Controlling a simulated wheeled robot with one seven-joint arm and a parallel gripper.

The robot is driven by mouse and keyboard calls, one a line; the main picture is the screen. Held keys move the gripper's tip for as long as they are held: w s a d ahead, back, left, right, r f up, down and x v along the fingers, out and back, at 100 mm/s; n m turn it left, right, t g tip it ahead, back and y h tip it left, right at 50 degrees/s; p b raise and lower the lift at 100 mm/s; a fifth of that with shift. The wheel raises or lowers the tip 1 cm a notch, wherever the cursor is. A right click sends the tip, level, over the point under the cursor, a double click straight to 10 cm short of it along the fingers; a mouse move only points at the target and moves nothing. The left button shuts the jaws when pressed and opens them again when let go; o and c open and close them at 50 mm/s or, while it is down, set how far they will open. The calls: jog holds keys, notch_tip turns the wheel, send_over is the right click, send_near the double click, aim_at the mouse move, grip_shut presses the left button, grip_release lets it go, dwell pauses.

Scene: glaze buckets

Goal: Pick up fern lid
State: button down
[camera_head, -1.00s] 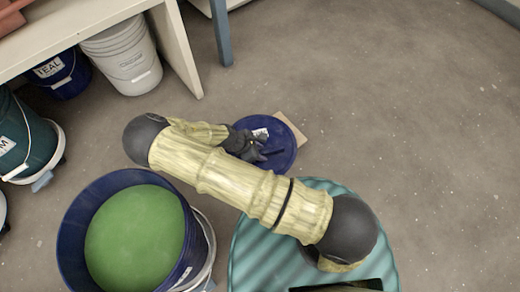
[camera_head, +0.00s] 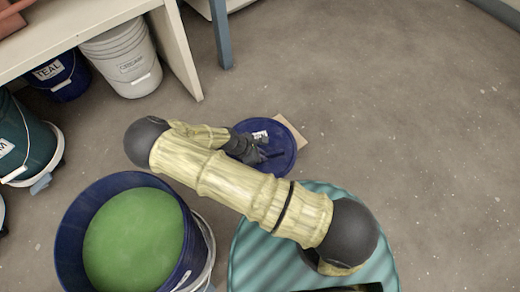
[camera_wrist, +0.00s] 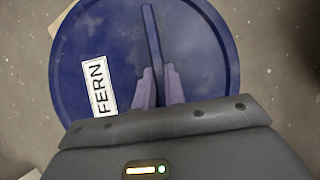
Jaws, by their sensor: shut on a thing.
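The fern lid is a round dark blue disc (camera_wrist: 205,60) with a white label reading FERN and a raised bar across its middle. In the head view the lid (camera_head: 284,146) is low near the floor, over a tan piece of cardboard. My gripper (camera_wrist: 158,82) is shut on the lid's raised bar in the wrist view. In the head view my gripper (camera_head: 258,152) is over the lid and partly hides it. I cannot tell whether the lid touches what is beneath it.
A blue bucket of green glaze (camera_head: 133,240) stands open at lower left. A teal ribbed round surface (camera_head: 262,240) lies under my arm. A white bucket (camera_head: 124,62), a TEAL bucket (camera_head: 62,75) and a dark green bucket (camera_head: 25,140) stand left by the shelf (camera_head: 180,50). Floor at right is clear.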

notch_tip(320, 180, up, 10)
jog(key=p, duration=0.7)
dwell(0.5)
jog(key=w+d+r+m+g+y+p, duration=0.2)
jog(key=w+d+r+m+p, duration=0.1)
jog(key=r, duration=0.7)
jog(key=w+d+r+m+g+y+p, duration=0.2)
jog(key=w+d+r+m+g+p, duration=0.1)
jog(key=r+m+p, duration=0.5)
jog(key=w+d+r+m+g+y+p, duration=0.2)
jog(key=r+m, duration=0.7)
jog(key=r, duration=0.5)
jog(key=w+d+g+p, duration=0.1)
jog(key=w+d+p, duration=0.1)
jog(key=d+p, duration=0.1)
jog(key=shift+w+d+r, duration=0.15)
jog(key=shift+w+d, duration=0.15)
jog(key=shift+d, duration=0.15)
